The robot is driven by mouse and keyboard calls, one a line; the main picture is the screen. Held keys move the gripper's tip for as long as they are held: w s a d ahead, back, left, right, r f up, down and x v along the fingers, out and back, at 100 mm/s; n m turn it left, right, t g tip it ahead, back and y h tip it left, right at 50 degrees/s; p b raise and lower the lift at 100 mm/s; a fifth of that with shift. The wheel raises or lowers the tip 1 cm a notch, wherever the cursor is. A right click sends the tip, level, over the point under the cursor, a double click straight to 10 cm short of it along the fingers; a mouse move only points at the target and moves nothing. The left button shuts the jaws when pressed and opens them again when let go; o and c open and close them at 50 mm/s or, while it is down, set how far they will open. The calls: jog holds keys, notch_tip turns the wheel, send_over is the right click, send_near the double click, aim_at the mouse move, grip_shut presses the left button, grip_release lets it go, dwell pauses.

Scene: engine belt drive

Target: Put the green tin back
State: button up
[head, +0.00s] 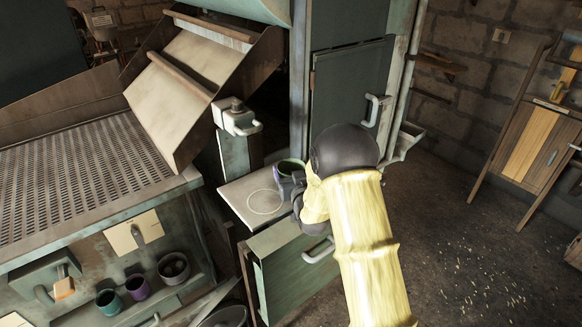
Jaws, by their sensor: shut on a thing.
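A tin with a green rim (291,163) is beside the small pale shelf's right end in the head view. My gripper (290,184) is shut on it, and the tin looks roughly upright. My gripper and forearm hide part of the tin, so I cannot tell whether it touches the shelf. The pale shelf (240,190) bears a thin ring mark, with nothing standing inside the ring. A teal-green tin (108,301), a purple tin (137,287) and a dark round pot (174,268) are on the lower ledge at left.
A grey dispenser-like box (236,118) stands behind the pale shelf. A green drawer (290,276) with a pale handle is below it. A tall green cabinet door (345,95) rises behind my arm. A perforated bench (80,160) fills the left. Open floor lies at right.

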jog(key=shift+s+r, duration=0.2)
jog(key=shift+s, duration=0.1)
jog(key=shift+w+f, duration=0.1)
jog(key=shift+f, duration=0.15)
jog(key=o, duration=1.1)
jog(key=shift+c, duration=0.2)
jog(key=shift+w+r, duration=0.1)
jog(key=shift+r, duration=0.05)
jog(key=b+v, duration=0.4)
jog(key=v, duration=0.8)
jog(key=shift+a, duration=0.15)
